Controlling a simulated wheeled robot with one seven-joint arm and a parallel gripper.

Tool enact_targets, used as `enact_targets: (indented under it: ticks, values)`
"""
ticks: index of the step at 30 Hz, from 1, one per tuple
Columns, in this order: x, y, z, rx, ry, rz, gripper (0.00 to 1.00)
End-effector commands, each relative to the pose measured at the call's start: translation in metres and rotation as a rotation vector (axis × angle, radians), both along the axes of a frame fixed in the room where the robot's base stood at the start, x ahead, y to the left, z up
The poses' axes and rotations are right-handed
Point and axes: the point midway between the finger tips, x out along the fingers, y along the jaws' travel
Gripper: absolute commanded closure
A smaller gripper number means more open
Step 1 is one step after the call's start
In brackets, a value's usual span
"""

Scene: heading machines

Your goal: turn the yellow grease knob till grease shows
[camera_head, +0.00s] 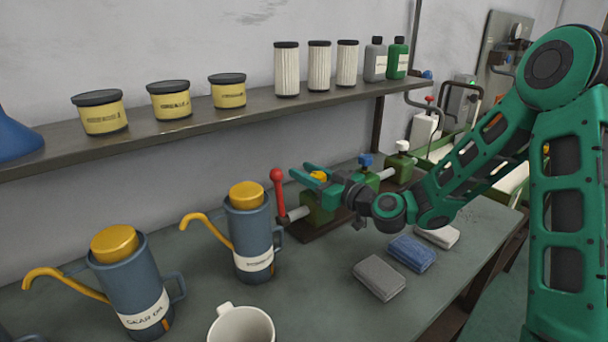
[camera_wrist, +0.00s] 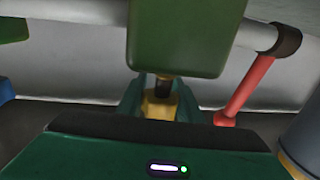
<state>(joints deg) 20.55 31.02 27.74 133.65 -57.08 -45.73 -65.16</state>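The yellow grease knob (camera_head: 319,176) sits on top of a green block at the left end of the manifold on the bench. My gripper (camera_head: 303,174) lies level at this knob, with its green fingers on either side of it. In the wrist view the yellow knob (camera_wrist: 160,105) stands between the two fingers of my gripper (camera_wrist: 160,98), on a short dark stem against the green block (camera_wrist: 186,35). Whether the fingers press on the knob or only flank it cannot be told. No grease can be made out.
A red lever (camera_head: 278,190) stands just left of the knob. Blue (camera_head: 366,160) and white (camera_head: 402,146) knobs sit farther right on the manifold. Oil cans (camera_head: 249,235) and a mug (camera_head: 241,326) stand left. Folded cloths (camera_head: 410,252) lie in front. A shelf (camera_head: 225,115) runs above.

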Motion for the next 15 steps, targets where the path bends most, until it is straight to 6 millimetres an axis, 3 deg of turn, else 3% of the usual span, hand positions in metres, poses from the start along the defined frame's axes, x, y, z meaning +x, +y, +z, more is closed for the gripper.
enact_targets:
  ticks: [15]
  values:
    - [-0.0022, 0.0017, -0.0006, 0.002, 0.001, 0.083, 0.89]
